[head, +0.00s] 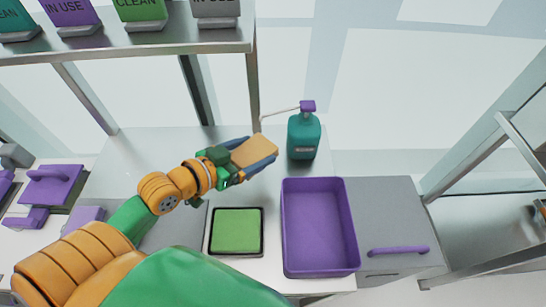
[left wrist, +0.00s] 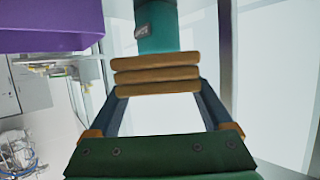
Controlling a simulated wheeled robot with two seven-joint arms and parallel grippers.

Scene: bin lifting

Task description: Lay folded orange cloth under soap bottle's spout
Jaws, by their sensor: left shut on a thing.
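The folded orange cloth (head: 252,148) is held between the fingers of my left gripper (head: 257,154), above the table. In the left wrist view the cloth (left wrist: 155,76) shows as a stack of folded layers across the fingertips. The teal soap bottle (head: 303,139) with a purple pump head stands upright just right of the cloth. Its thin spout (head: 280,110) points left, toward the space above the cloth. In the left wrist view the bottle (left wrist: 157,28) rises behind the cloth; whether they touch is unclear. My right gripper is not in view.
A purple bin (head: 319,225) stands in front of the bottle. A green pad lies in a dark tray (head: 236,254) left of it. A grey lidded box (head: 385,215) with a purple handle is at right. A shelf (head: 130,45) with signs stands at the back left.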

